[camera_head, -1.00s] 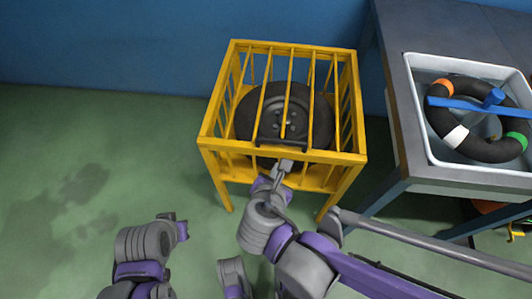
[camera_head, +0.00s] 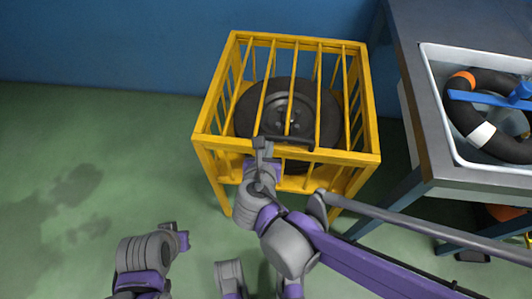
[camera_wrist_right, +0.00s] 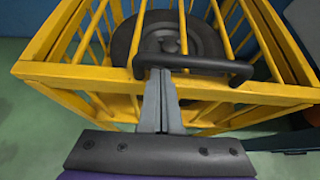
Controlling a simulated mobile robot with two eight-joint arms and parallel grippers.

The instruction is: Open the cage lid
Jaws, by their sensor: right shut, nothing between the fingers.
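The yellow barred cage (camera_head: 215,150) stands on the floor with its lid (camera_head: 325,47) down. A dark wheel (camera_head: 300,110) lies inside, behind the bars. A black bar handle (camera_head: 297,143) sits at the lid's front edge. It also shows in the right wrist view (camera_wrist_right: 215,66). My right gripper (camera_head: 262,143) is shut and empty at the left end of the handle. In the wrist view its closed fingertips (camera_wrist_right: 158,75) overlap the handle's left part; whether they touch it is unclear. My left gripper (camera_head: 181,238) is low at the left, away from the cage; its jaws are too small to read.
A grey table (camera_head: 410,70) stands right of the cage, with a white tray (camera_head: 440,125) holding a dark ring and a blue tool. A blue wall (camera_head: 130,50) is behind. The green floor (camera_head: 90,150) at the left is clear.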

